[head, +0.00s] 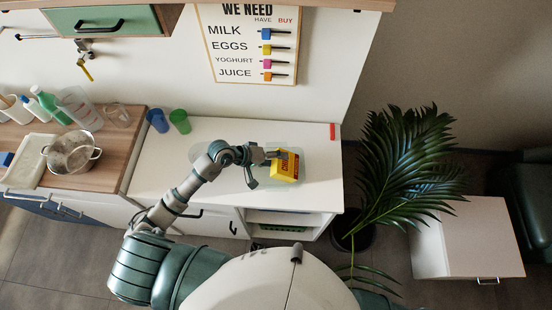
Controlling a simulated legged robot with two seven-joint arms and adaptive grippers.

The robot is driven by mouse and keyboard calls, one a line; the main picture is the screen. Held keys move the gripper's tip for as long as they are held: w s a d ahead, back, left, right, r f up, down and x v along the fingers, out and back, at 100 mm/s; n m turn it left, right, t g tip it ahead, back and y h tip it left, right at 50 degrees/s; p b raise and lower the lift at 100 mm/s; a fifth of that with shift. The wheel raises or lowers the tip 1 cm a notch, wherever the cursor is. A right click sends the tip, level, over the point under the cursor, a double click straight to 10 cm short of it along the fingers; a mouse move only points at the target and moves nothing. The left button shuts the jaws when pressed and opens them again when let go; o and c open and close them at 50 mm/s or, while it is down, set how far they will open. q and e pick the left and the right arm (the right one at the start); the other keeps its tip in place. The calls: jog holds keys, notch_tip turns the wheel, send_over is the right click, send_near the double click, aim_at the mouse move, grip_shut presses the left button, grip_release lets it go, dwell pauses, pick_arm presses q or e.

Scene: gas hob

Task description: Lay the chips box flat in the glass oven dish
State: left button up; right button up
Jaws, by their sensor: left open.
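The yellow chips box (286,168) with red lettering is on the right part of the white counter. It is within the outline of the pale, see-through glass oven dish (267,183); I cannot tell whether it rests on the dish's floor. The box looks slightly tilted, and its left side is partly hidden by my gripper. My left gripper (265,168) is open at the box's left side, with one finger near its upper edge and the other apart from it. My right gripper is out of view.
Two cups, blue (157,120) and green (180,121), stand at the counter's back left. A metal pot (71,153) and bottles are on the wooden top further left. A leafy plant (398,165) stands right of the counter. The counter's front left is clear beneath my arm.

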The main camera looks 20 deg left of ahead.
pick_arm(q)
jog(key=shift+s+a+r, duration=0.15)
jog(key=shift+a, duration=0.3)
jog(key=v, duration=1.1)
jog(key=shift+s+d, duration=0.15)
